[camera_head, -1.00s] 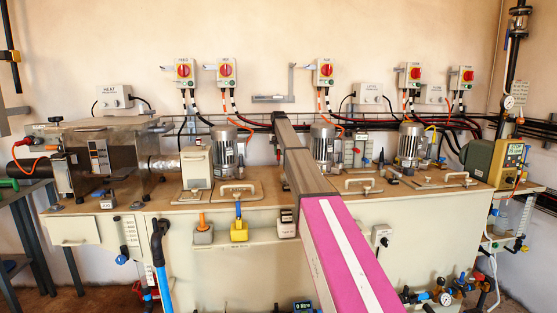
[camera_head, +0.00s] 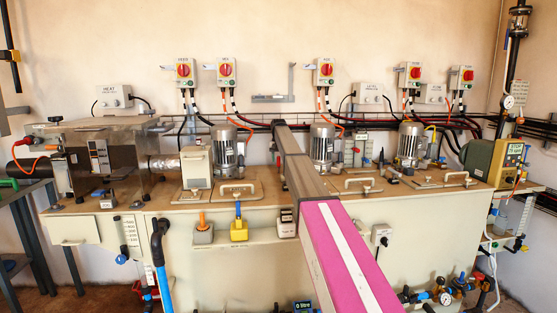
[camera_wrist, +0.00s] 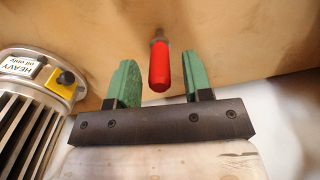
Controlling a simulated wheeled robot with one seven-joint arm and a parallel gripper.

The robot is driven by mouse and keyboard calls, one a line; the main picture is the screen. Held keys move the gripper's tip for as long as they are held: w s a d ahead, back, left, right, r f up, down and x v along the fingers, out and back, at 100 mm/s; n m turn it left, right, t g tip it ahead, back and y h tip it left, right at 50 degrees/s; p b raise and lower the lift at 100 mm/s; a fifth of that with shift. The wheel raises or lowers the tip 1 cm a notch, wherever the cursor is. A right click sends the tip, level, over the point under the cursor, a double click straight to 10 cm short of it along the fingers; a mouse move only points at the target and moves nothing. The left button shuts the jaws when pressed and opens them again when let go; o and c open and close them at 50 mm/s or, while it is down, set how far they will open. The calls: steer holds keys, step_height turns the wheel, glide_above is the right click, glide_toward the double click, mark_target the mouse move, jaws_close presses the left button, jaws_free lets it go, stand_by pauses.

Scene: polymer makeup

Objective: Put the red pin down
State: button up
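The red pin (camera_wrist: 159,66) shows in the wrist view, with a rounded red grip and a grey end towards the brown bench top (camera_wrist: 225,30). My gripper (camera_wrist: 158,78) has two green fingers spread wide, one on each side of the pin. There is a clear gap between the pin and each finger, so nothing is held. The pin's grey end meets the brown top in the picture; I cannot tell how it is seated. In the head view my arm hides the gripper, and I cannot make out the pin there.
In the head view, motors (camera_head: 227,147) and white handles (camera_head: 365,183) line the bench (camera_head: 440,225). Cables and switch boxes (camera_head: 325,73) are on the wall behind.

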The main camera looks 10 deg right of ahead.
step_height(320, 180, up, 8)
steer(key=shift+f, duration=0.1)
steer(key=shift+n+y, duration=0.5)
steer(key=shift+n, duration=0.2)
steer(key=s+f, duration=0.1)
steer(key=s, duration=0.1)
steer(key=s+f, duration=0.1)
steer(key=s, duration=0.1)
steer(key=s+f, duration=0.1)
steer(key=s, duration=0.1)
steer(key=shift+s, duration=0.35)
steer(key=shift+c, duration=1.1)
glide_above(278, 177)
steer(key=f, duration=0.3)
steer(key=s+f, duration=0.1)
steer(key=f, duration=0.1)
steer(key=shift+d+f, duration=0.3)
steer(key=shift+d, duration=0.1)
steer(key=shift+w+a+f, duration=0.1)
steer(key=shift+w+f, duration=0.1)
steer(key=shift+f, duration=0.7)
steer(key=shift+w+a+f, duration=0.1)
steer(key=shift+w+f, duration=0.05)
steer(key=shift+f, duration=0.7)
steer(key=shift+w+f, duration=0.2)
steer(key=shift+f, duration=0.7)
jaws_close()
